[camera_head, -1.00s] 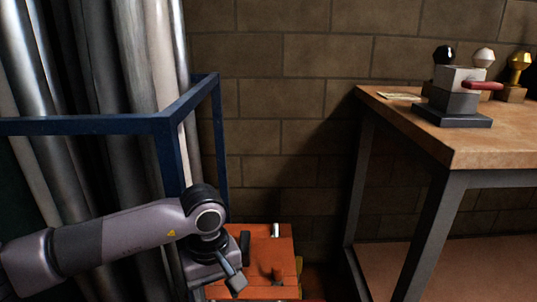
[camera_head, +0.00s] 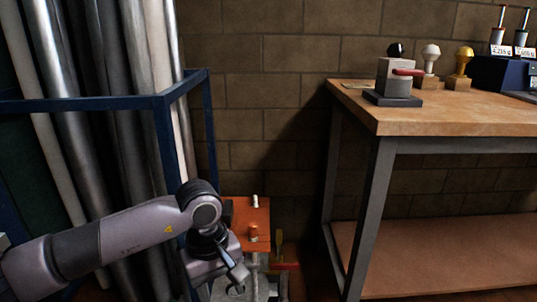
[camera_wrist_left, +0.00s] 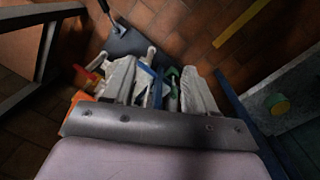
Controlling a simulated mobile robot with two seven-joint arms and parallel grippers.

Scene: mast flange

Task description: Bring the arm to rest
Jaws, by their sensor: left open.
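My left arm comes in from the left in the head view and is bent down at the wrist. Its gripper (camera_head: 236,270) hangs low in front of the blue frame, near an orange surface (camera_head: 248,212). In the left wrist view the gripper (camera_wrist_left: 158,88) is open, with its two pale fingers apart. Grey, blue and green things show between and beyond the fingers. I cannot tell whether the fingers touch any of them. My right gripper is not in view.
A blue frame (camera_head: 120,104) holds tall metal pipes (camera_head: 85,130) at the left. A wooden-topped bench (camera_head: 450,115) stands at the right, with a grey block stand (camera_head: 393,98) and knobbed pieces on it. Brown floor tiles (camera_wrist_left: 180,25) show in the left wrist view.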

